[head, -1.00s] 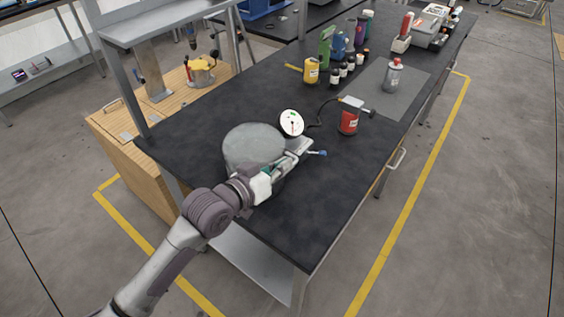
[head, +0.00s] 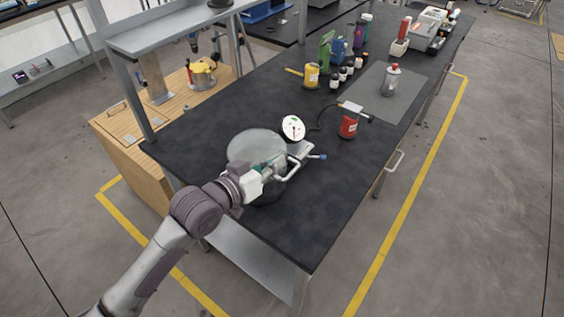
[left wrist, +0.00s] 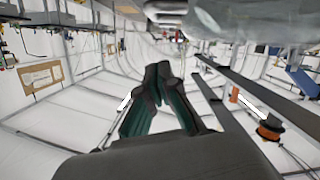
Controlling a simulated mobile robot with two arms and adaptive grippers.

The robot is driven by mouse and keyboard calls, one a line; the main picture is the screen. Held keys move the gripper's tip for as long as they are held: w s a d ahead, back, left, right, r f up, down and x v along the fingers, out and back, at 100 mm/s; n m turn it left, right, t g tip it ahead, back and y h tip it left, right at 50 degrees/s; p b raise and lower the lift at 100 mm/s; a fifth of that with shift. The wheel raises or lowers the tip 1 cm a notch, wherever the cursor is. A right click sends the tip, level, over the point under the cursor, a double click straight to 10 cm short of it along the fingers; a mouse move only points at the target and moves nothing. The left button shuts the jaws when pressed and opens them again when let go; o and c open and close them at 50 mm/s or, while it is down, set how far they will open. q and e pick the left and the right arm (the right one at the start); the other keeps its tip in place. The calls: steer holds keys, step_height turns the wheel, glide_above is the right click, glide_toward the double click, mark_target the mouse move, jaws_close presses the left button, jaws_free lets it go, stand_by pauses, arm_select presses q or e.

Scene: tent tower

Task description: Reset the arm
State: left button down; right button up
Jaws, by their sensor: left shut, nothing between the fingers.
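My left arm comes in from the lower left of the head view. Its left gripper (head: 272,173) is at the front side of a grey round pot-like vessel (head: 256,146) on the black bench (head: 225,107), hiding part of it. I cannot tell whether the two touch. In the left wrist view the dark green-grey fingers (left wrist: 160,72) are together with nothing between them. A pale metallic shape (left wrist: 250,18), probably the vessel, fills the top of that view. My right gripper is not in view.
A white round dial (head: 293,128) and a metal handle with a blue tip (head: 317,156) are beside the vessel. A red container (head: 348,125) stands to the right. Several bottles and a grey mat (head: 410,90) are farther back. The bench's near right end is clear.

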arm_select(q)
steer(key=s+a+f+n+g+y+b, duration=0.1)
steer(key=s+a+f+g+y, duration=0.2)
steer(key=s+a+f, duration=0.45)
steer(key=s+a+f+n+g+y, duration=0.15)
steer(key=s+a+f+y, duration=0.3)
steer(key=s, duration=0.55)
steer(key=s+a+f+g+y+b, duration=0.1)
steer(key=s+a+f+g+y, duration=0.25)
steer(key=s+a+f, duration=0.45)
steer(key=s+f+g, duration=0.1)
steer(key=s+f, duration=0.1)
steer(key=f, duration=1.1)
steer(key=s+f, duration=0.2)
steer(key=f, duration=1.1)
steer(key=s+a+f+g, duration=0.1)
steer(key=s+a+f, duration=0.1)
steer(key=s+f, duration=1.3)
steer(key=shift+s+a+h+b, duration=0.2)
steer(key=shift+h+b, duration=0.1)
steer(key=shift+b, duration=0.15)
